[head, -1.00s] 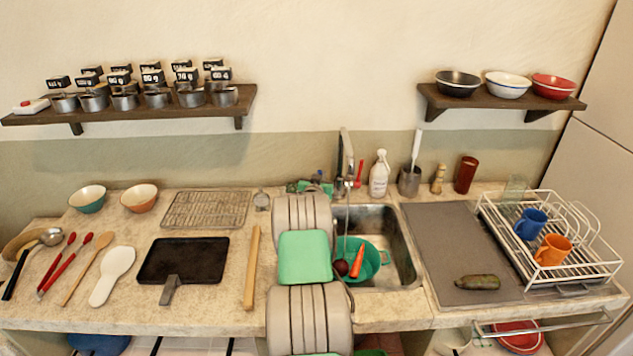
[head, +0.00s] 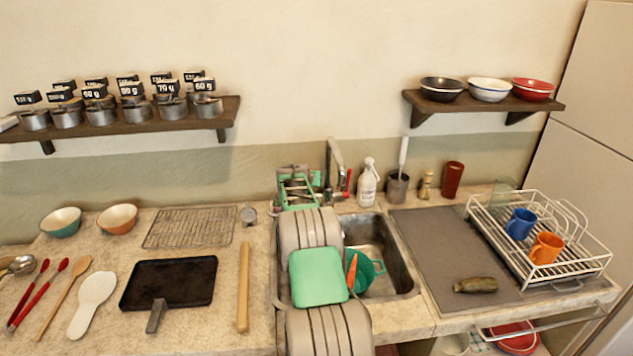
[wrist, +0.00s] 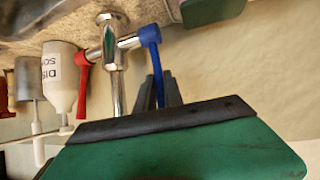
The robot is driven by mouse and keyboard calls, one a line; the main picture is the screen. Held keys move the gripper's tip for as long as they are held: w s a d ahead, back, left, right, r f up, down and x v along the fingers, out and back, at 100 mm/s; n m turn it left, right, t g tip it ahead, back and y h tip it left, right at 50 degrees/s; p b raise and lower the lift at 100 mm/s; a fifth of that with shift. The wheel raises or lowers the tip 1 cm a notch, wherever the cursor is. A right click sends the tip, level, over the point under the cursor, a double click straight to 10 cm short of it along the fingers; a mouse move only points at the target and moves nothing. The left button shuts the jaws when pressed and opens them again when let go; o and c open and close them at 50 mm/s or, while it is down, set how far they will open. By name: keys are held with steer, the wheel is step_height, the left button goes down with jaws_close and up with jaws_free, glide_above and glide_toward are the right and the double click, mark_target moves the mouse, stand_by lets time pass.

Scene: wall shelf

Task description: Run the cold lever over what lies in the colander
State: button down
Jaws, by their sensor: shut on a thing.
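The tap (head: 331,165) stands behind the sink, with a red lever (head: 348,181) on its right. In the wrist view the blue cold lever (wrist: 152,50) runs between the dark fingers of my gripper (wrist: 160,92), which is shut on it. In the head view my gripper (head: 312,190) is left of the tap and hides the blue lever. The green colander (head: 371,268) sits in the sink, with an orange carrot (head: 352,271) leaning in it. My arm covers its left part and any other contents. I cannot make out running water.
A soap bottle (head: 368,183) and a utensil pot (head: 397,188) stand right of the tap. A dish rack (head: 590,262) with two mugs is at the right. A small timer (head: 248,214) and a wire rack (head: 190,228) lie left of my arm.

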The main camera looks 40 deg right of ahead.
steer(key=c, duration=1.5)
jaws_free()
steer(key=shift+b+v, duration=1.15)
steer(key=shift+v, duration=2.7)
